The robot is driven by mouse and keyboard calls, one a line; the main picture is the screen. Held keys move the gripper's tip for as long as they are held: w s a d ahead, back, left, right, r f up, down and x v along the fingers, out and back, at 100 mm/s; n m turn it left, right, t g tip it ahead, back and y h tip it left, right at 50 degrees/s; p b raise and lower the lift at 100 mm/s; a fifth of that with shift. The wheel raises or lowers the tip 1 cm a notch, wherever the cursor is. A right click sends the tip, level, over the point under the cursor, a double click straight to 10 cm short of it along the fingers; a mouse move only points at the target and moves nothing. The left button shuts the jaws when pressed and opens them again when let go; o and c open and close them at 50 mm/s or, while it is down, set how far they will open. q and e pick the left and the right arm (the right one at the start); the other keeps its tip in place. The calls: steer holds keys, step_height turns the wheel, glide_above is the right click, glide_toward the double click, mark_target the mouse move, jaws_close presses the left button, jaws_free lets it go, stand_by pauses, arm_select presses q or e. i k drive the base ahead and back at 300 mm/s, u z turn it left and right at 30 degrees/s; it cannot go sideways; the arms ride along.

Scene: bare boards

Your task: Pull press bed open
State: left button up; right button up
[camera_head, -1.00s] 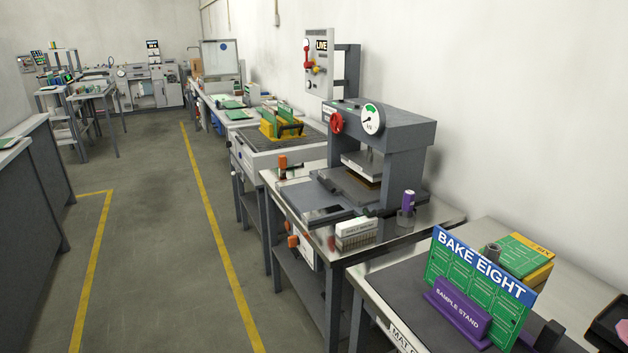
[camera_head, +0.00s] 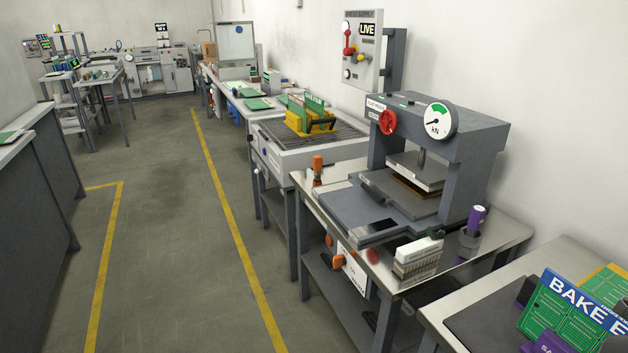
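The grey press (camera_head: 440,150) stands on a steel-topped table (camera_head: 505,237) at the right, with a round kN gauge (camera_head: 439,121) and a red handwheel (camera_head: 388,122). Its flat bed (camera_head: 400,190) sits under the upper plate (camera_head: 415,170), with a visible gap between them. A grey slab (camera_head: 350,210) extends from the bed toward the aisle; I cannot tell how far the bed itself is out. A dark strip (camera_head: 378,226) lies at the slab's front edge. Neither of my grippers is in view.
A labelled rack (camera_head: 418,257), a purple cylinder in a holder (camera_head: 476,219) and an orange-topped item (camera_head: 317,168) stand on the press table. Green boards (camera_head: 565,318) are at the lower right. The aisle floor (camera_head: 180,240) at the left is clear.

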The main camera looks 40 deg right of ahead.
mark_target(387, 186)
steer(key=z, duration=0.05)
steer(key=i, duration=0.85)
steer(key=z, duration=0.45)
